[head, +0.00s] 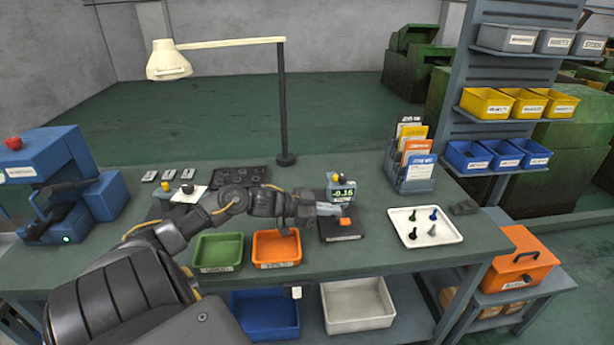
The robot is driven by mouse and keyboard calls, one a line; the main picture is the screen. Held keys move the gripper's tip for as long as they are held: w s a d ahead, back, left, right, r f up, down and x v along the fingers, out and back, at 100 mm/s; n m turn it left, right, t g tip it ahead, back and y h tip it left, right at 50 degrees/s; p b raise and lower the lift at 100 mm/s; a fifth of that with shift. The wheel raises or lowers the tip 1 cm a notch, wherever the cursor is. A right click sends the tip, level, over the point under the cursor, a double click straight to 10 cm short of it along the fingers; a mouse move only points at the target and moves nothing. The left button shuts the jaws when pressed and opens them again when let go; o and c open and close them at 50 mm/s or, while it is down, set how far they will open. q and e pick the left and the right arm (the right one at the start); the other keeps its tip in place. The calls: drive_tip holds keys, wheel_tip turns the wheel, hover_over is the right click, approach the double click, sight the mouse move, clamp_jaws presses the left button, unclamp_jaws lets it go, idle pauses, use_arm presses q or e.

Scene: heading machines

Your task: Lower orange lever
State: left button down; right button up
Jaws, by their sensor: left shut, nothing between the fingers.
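A small measuring device with a lit display (343,193) reading about -0.16 stands on a dark base plate (328,236) at the middle of the bench. A small orange piece (348,222), the only part here that looks like the orange lever, sits low at the front of this device. My left gripper (338,209) is shut and empty. Its fingers reach in from the left, just above and left of the orange piece, and hide part of the device. I cannot tell whether they touch it. My right gripper is not in view.
A green bin (218,252) and an orange bin (277,250) stand at the bench's front edge, under my left forearm. A white tray (455,232) with several small parts lies to the right. A lamp (284,110) and a card rack (411,165) stand behind.

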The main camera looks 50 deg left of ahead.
use_arm(q)
drive_tip(key=b+v, duration=0.1)
drive_tip(key=v, duration=0.5)
drive_tip(key=shift+s, duration=0.4)
